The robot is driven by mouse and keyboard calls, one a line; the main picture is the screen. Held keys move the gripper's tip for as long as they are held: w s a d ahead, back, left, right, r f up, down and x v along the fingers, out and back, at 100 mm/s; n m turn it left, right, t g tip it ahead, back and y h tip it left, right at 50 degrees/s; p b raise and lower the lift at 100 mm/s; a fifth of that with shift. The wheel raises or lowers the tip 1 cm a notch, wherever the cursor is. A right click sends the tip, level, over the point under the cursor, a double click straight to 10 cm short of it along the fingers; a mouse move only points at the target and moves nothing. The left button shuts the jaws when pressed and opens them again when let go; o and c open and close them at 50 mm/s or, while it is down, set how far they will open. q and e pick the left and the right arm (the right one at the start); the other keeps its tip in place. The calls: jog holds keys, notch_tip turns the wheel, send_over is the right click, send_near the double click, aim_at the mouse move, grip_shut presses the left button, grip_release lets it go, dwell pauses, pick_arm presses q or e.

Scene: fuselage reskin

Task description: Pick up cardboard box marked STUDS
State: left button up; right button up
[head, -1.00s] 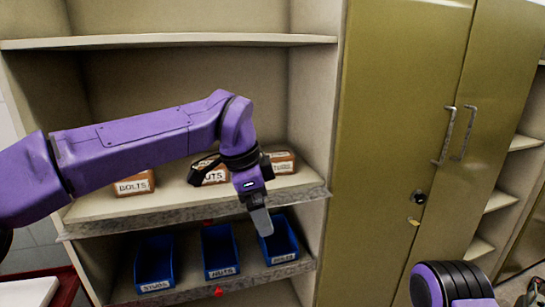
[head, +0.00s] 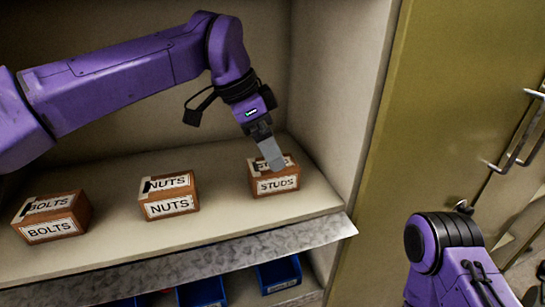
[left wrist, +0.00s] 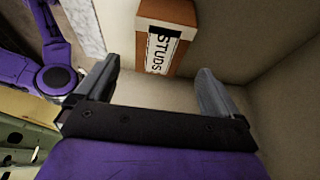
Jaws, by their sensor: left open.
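The cardboard box marked STUDS (head: 276,184) sits on the shelf at the right, near the side wall. It is small and brown with white labels on its top and front. In the left wrist view the STUDS box (left wrist: 168,36) lies beyond the fingertips, roughly between them. My left gripper (head: 272,155) is over the box and hides part of its top label. In the left wrist view its two fingers (left wrist: 158,85) are apart with nothing between them. My right arm shows at the lower right, but its gripper is out of view.
Boxes marked NUTS (head: 169,198) and BOLTS (head: 50,217) stand to the left on the same shelf (head: 225,220). A metal lip (head: 250,247) runs along its front edge. Blue bins (head: 279,275) sit on the shelf below. A green cabinet (head: 430,120) stands at the right.

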aim_at(273, 175)
pick_arm(q)
jog(key=shift+w+d, duration=0.1)
jog(key=shift+w, duration=0.2)
jog(key=shift+d+f, duration=0.1)
jog(key=shift+f, duration=0.25)
jog(key=f, duration=0.1)
jog(key=f+p, duration=0.1)
jog(key=s+f+p, duration=0.1)
jog(key=shift+d+f, duration=0.2)
jog(key=shift+d, duration=0.2)
jog(key=shift+w+d+f+p, duration=0.15)
jog(key=shift+w+f+p, duration=0.1)
jog(key=shift+f, duration=0.4)
jog(key=shift+w+d+f+p, duration=0.15)
jog(key=shift+w+f+p, duration=0.05)
jog(key=shift+f, duration=0.4)
jog(key=shift+w+d+f, duration=0.1)
jog(key=shift+s, duration=0.2)
jog(key=shift+f+b, duration=0.2)
jog(key=shift+b, duration=0.3)
jog(key=shift+r, duration=0.1)
jog(key=c, duration=1.4)
